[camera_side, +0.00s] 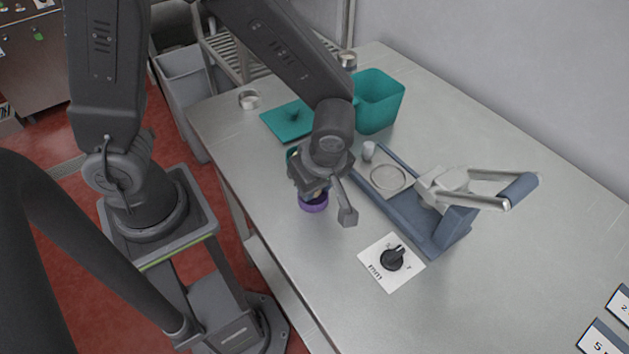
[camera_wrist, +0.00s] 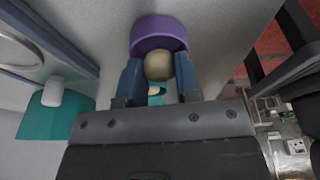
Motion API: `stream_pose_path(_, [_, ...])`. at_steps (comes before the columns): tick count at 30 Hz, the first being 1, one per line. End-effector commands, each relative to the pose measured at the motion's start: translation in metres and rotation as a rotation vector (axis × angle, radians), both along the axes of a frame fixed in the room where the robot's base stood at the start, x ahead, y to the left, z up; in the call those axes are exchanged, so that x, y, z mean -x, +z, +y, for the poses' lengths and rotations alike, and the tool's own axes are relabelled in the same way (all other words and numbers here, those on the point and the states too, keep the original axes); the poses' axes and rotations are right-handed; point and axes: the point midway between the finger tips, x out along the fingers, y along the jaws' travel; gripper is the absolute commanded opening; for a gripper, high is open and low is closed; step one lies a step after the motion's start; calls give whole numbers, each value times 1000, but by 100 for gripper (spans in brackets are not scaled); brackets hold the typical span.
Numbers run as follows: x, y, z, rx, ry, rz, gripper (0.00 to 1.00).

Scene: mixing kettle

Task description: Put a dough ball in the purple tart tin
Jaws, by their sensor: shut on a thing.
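The purple tart tin (camera_side: 313,206) stands on the steel table, partly hidden under my gripper in the side view. In the wrist view the purple tin (camera_wrist: 158,27) is just beyond my fingertips. My gripper (camera_wrist: 159,72) is shut on a pale beige dough ball (camera_wrist: 159,66), held between its two blue-grey fingers. The ball overlaps the tin's near rim in the wrist view; I cannot tell whether it touches the tin. In the side view my gripper (camera_side: 318,190) is over the tin, and its wrist hides the ball.
A blue-grey press (camera_side: 425,215) with a lever handle (camera_side: 517,188) stands right of my gripper. A small white cup (camera_side: 368,151), teal bin (camera_side: 377,100) and teal lid (camera_side: 290,121) are behind. A dial plate (camera_side: 391,262) lies in front.

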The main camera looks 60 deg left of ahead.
Motion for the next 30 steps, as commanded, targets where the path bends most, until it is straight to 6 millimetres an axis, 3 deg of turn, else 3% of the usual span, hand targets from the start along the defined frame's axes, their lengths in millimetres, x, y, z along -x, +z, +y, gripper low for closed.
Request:
stream_pose_path(13, [0,0,0,0,0,0,9])
stream_pose_path(14, [0,0,0,0,0,0,33])
stream_pose_path(15, [0,0,0,0,0,0,37])
stream_pose_path(22, [0,0,0,0,0,0,59])
stream_pose_path(27, [0,0,0,0,0,0,61])
stream_pose_path(30, [0,0,0,0,0,0,69])
